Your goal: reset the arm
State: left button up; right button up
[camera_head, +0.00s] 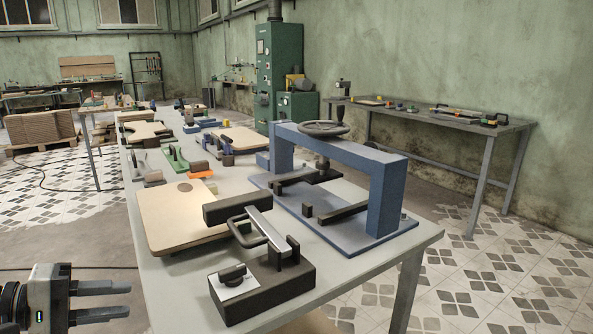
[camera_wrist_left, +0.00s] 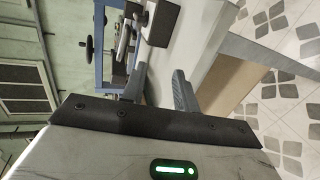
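My left gripper (camera_head: 124,301) is at the lower left of the head view. Its two grey fingers point right and stand apart with nothing between them. In the left wrist view, the two fingertips of the left gripper (camera_wrist_left: 158,82) also show with a gap between them. The gripper is to the left of the long grey table (camera_head: 155,278), apart from it. My right gripper is in neither view.
Near the table's front stand a blue press frame (camera_head: 387,200) with a handwheel (camera_head: 323,128), a black clamp block (camera_head: 262,290) and a wooden board (camera_head: 165,225). Smaller tools lie behind. A side bench (camera_head: 440,120) is at the right wall. The floor between is clear.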

pick_arm(q)
jog(key=w+a+f+t+y, duration=0.1)
jog(key=w+a+f+y, duration=0.2)
jog(key=a, duration=0.2)
jog(key=w+a+f+m+y, duration=0.1)
jog(key=w+a+f+y, duration=0.2)
jog(key=a+y, duration=0.15)
jog(key=w+a+f+t+y, duration=0.1)
jog(key=w+a+f+y, duration=0.2)
jog(key=a, duration=0.3)
jog(key=w+a+r+m+t+y, duration=0.3)
jog(key=a+r+m+t+y, duration=0.2)
jog(key=a+r+m+y, duration=0.45)
jog(key=s+d+f+m+g+h, duration=0.1)
jog(key=s+d+f+h, duration=0.35)
jog(key=d+f, duration=0.7)
jog(key=s+d+f+m+g+h, duration=0.1)
jog(key=s+d+f+h, duration=0.4)
jog(key=d+f, duration=0.6)
jog(key=s+d+r+n+g+h+p, duration=0.1)
jog(key=s+d+r+n+g+p, duration=0.1)
jog(key=s+d, duration=1.5)
jog(key=shift+d+n+h+p, duration=0.4)
jog(key=shift+d+n, duration=0.15)
jog(key=shift+d, duration=0.1)
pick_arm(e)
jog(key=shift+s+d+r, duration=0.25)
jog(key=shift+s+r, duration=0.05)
